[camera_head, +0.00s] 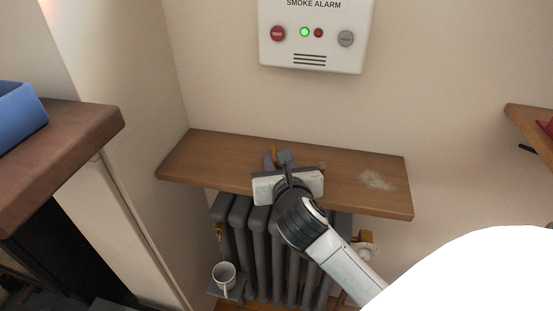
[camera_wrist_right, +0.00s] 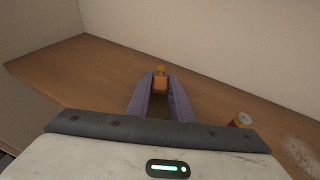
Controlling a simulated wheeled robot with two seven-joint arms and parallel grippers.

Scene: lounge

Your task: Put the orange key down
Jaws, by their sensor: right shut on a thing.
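My right gripper (camera_wrist_right: 160,95) is shut on the orange key (camera_wrist_right: 160,84), which shows between its purple-grey fingertips in the right wrist view. In the head view the right gripper (camera_head: 277,158) is over the wooden shelf (camera_head: 225,160), and only a small orange bit of the key (camera_head: 273,150) shows beside the fingers. The shelf's surface also fills much of the right wrist view (camera_wrist_right: 75,75). I cannot tell whether the key touches the shelf. My left gripper is not in view.
A pale patch (camera_head: 376,180) marks the shelf's right part. The smoke alarm (camera_head: 316,45) hangs above. The shelf's left end is clear.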

